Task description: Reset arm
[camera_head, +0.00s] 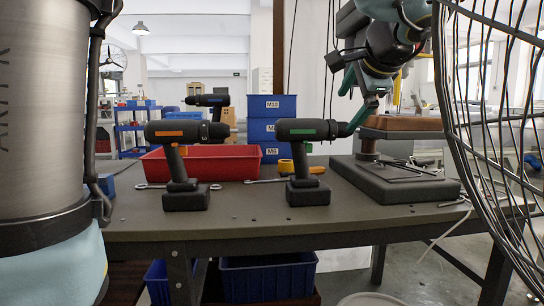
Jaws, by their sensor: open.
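My arm comes in from the top right. My gripper (346,110) is open, with teal fingers, above the right side of the workbench (270,217). Its lower finger reaches down beside the nose of a black drill with a green stripe (305,130); I cannot tell whether they touch. That drill stands upright on its battery base. A second drill with an orange stripe (184,132) stands upright to its left. A third drill with a blue stripe (207,101) is farther back. Nothing shows between the fingers.
A red bin (215,164) and stacked blue bins (270,132) are behind the drills. A dark stand (395,182) with a wooden-looking top (400,124) is at right. Wrenches lie on the bench. A wire cage (505,120) fills the right edge. Blue crates (268,278) sit below.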

